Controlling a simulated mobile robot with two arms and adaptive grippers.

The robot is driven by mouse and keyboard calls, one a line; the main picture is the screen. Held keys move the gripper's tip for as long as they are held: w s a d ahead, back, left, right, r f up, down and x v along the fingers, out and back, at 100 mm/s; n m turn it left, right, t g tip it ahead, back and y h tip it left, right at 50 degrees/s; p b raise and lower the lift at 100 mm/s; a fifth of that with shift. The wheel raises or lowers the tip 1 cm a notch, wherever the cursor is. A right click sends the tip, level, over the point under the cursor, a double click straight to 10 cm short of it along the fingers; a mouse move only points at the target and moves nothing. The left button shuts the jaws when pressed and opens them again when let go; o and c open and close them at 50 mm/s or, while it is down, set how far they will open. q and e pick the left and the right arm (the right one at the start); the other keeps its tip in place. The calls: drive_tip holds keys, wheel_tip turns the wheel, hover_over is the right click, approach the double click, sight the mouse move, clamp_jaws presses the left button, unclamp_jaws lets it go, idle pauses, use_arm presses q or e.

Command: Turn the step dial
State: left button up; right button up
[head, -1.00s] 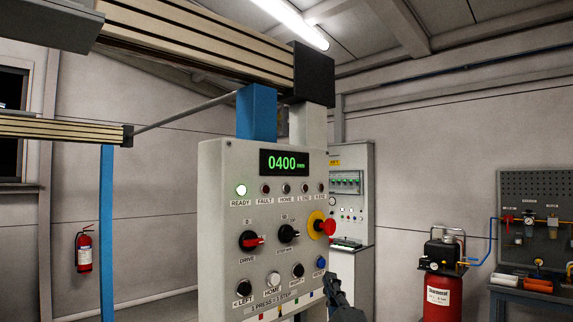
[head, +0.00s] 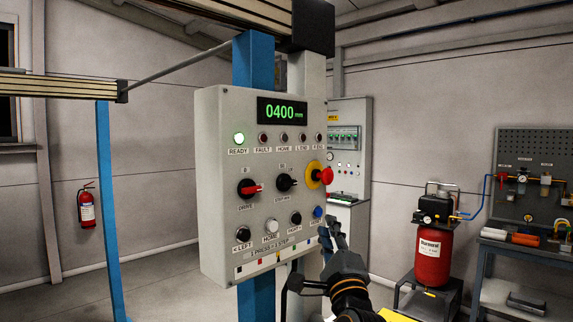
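The step dial (head: 286,183) is a black knob with a pale pointer on the grey control panel (head: 215,225) in the head view. It sits right of the red-handled drive switch (head: 250,189).
Buttons (head: 271,226) line the panel's lower part. A red compressor (head: 432,255) and a workbench (head: 520,250) stand at the right. A fire extinguisher (head: 87,207) hangs at the left.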

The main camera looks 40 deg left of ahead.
use_arm(q)
drive_tip(key=o, duration=0.6)
drive_tip(key=shift+w+d+f+m+g+y+b, duration=0.1)
drive_tip(key=shift+w+d+m+g+y+b, duration=0.25)
drive_tip(key=shift+m+g+b, duration=0.2)
drive_tip(key=shift+w+d+m+g+y+b, duration=0.25)
drive_tip(key=shift+w+m+g+b, duration=0.15)
drive_tip(key=shift+m+b, duration=0.2)
drive_tip(key=m+g+y+b, duration=0.4)
drive_tip(key=g+y+b, duration=0.1)
drive_tip(key=g, duration=0.7)
approach(292, 183)
drive_tip(key=shift+n, duration=0.25)
drive_tip(key=p+x, duration=0.4)
drive_tip(key=x, duration=0.4)
drive_tip(key=shift+a, duration=0.6)
drive_tip(key=c, duration=1.2)
